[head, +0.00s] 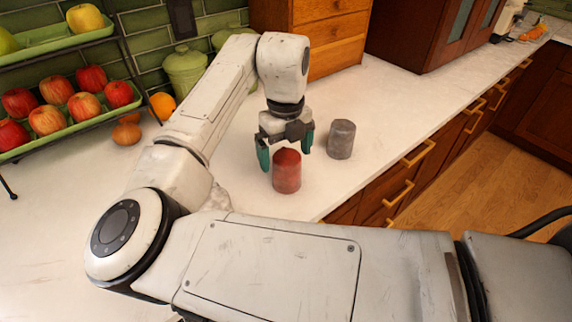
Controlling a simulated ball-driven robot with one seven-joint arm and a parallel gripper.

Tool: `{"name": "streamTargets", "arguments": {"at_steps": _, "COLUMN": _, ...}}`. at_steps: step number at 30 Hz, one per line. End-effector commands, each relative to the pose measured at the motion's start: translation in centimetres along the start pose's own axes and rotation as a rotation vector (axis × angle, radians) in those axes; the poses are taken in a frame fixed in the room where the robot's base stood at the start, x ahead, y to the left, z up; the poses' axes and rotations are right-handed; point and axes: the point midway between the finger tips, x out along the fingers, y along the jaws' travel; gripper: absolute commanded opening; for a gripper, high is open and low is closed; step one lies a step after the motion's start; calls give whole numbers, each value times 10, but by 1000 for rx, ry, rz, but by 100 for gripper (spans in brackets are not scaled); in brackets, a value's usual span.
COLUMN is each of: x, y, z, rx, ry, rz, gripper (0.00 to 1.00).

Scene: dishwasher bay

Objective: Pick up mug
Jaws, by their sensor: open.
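A red mug-like cylinder (287,176) stands upright on the white counter, with no handle showing. A grey mug-like cylinder (341,140) stands upright behind it to the right, also with no handle showing. I cannot tell which of the two is the mug. My gripper (285,159) points down with its green fingers apart, over and just behind the red cylinder. Its left finger shows beside the red cylinder's upper left, and its right finger is between the red and grey ones. No object is held. Whether the fingers touch the red cylinder is unclear.
Green canisters (185,72) and a wooden drawer box (328,40) stand behind. The counter's front edge runs close to the right of both cylinders.

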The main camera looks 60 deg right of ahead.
Motion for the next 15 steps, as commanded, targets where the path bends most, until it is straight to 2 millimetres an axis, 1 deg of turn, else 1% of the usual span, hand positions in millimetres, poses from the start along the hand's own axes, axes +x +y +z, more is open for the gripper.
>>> {"name": "streamTargets", "arguments": {"at_steps": 4, "x": 22, "y": 2, "z": 0, "rx": -2, "ry": 2, "rz": 0, "gripper": 100}}
{"name": "streamTargets", "arguments": {"at_steps": 7, "x": 32, "y": 1, "z": -1, "rx": -2, "ry": 2, "rz": 0, "gripper": 100}}
{"name": "streamTargets", "arguments": {"at_steps": 10, "x": 37, "y": 1, "z": 0, "rx": -2, "ry": 1, "rz": -1, "gripper": 100}}
{"name": "streamTargets", "arguments": {"at_steps": 15, "x": 38, "y": 1, "z": 0, "rx": -1, "ry": 1, "rz": 0, "gripper": 100}}
